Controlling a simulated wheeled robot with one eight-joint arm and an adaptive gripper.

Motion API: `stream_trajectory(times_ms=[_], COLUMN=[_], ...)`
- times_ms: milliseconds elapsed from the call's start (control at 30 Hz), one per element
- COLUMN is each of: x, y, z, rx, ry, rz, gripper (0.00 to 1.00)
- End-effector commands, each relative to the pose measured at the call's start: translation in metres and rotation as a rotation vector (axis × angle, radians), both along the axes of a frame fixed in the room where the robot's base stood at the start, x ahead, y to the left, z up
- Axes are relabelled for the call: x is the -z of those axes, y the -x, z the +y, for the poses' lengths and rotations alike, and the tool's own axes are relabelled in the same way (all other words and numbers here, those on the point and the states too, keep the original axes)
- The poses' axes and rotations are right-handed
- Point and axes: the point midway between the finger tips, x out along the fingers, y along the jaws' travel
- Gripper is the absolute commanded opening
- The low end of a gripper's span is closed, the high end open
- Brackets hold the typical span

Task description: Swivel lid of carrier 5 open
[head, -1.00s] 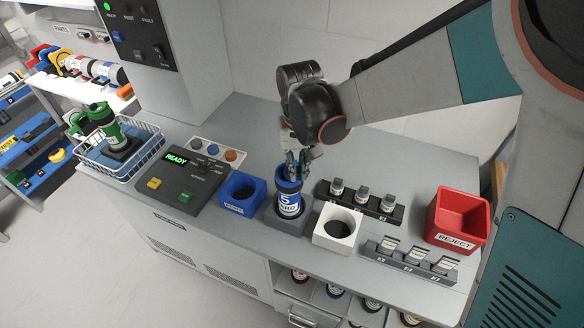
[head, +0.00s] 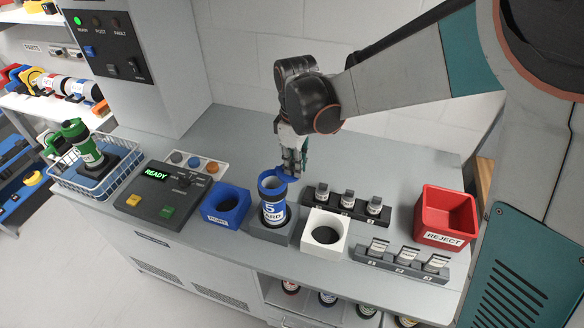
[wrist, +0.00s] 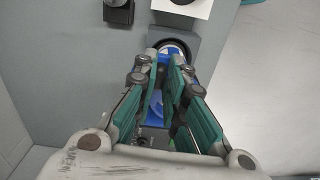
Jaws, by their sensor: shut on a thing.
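Carrier 5 (head: 272,211), a blue tube with a white label, stands upright in a grey holder (head: 270,234) on the bench. Its round blue top now shows an open mouth (head: 271,184). My gripper (head: 292,172) is behind and to the right of the mouth, shut on the blue lid (head: 287,178), which sits swung out to the side of the rim. In the wrist view the teal fingers of my gripper (wrist: 163,58) partly hide the carrier, and blue of the lid (wrist: 154,104) shows between them.
A blue box (head: 226,202) stands left of the carrier and a white holder (head: 324,234) right of it. A rack with several small canisters (head: 347,208) is behind right. A red reject bin (head: 446,215) is far right. The bench behind the gripper is clear.

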Motion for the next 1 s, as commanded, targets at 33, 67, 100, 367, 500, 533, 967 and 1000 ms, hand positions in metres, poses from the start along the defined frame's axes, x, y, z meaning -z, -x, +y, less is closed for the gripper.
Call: stream_trajectory(times_ms=[33, 67, 100, 367, 500, 533, 967, 1000], x=[0.001, 0.001, 0.001, 0.001, 0.001, 0.001, 0.000, 0.000], y=[-0.003, -0.004, -0.006, -0.019, -0.025, -0.027, -0.039, -0.040], z=[-0.001, -0.002, -0.002, -0.004, -0.004, -0.004, -0.001, 0.000], rx=[-0.041, -0.070, -0.108, -0.354, -0.480, -0.505, -0.762, -0.775], ry=[0.000, 0.000, 0.000, 0.000, 0.000, 0.000, 0.000, 0.000], rz=[0.000, 0.000, 0.000, 0.000, 0.000, 0.000, 0.000, 0.000], gripper=[0.00, 0.00, 0.00, 0.00, 0.00, 0.00, 0.00, 0.00])
